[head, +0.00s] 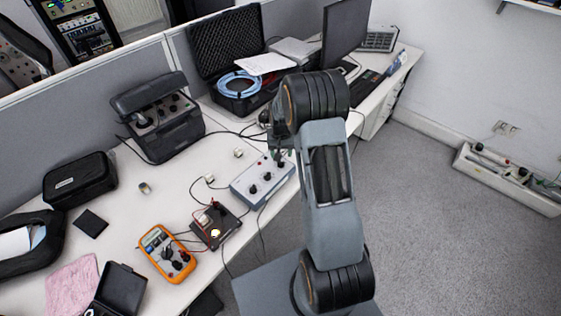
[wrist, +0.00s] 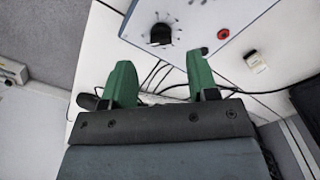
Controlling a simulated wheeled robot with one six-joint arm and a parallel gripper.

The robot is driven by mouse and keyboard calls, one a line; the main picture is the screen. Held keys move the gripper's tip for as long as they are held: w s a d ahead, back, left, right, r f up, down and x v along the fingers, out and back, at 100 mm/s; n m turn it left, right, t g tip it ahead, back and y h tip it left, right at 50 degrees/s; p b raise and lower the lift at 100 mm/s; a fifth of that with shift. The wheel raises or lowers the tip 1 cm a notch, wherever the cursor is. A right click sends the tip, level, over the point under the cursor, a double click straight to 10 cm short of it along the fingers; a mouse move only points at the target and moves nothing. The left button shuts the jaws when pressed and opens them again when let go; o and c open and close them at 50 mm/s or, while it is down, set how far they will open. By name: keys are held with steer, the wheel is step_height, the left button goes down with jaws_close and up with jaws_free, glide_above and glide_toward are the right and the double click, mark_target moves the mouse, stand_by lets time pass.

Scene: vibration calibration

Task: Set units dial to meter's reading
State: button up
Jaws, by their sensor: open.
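A grey-blue box (head: 247,185) with several black dials lies on the desk in the head view. It fills the top of the wrist view (wrist: 190,12), where one black dial (wrist: 160,34) with tick marks around it faces me. I cannot read its labels or setting. My gripper (wrist: 160,60) has two green fingers, apart and empty, with that dial just beyond and between the tips. In the head view, my gripper (head: 281,154) is over the box's far right end, partly hidden by my arm. An orange meter (head: 151,240) lies further left; its reading is too small to tell.
A red button (wrist: 222,33) sits right of the dial. Cables run beside the box. A dark device (head: 215,226) stands between meter and box. A black instrument case (head: 175,135) and an open case with blue cable (head: 238,83) stand behind.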

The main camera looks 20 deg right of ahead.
mark_target(281, 164)
steer(key=shift+f+p, duration=0.3)
steer(key=shift+f, duration=2.8)
steer(key=c, duration=0.9)
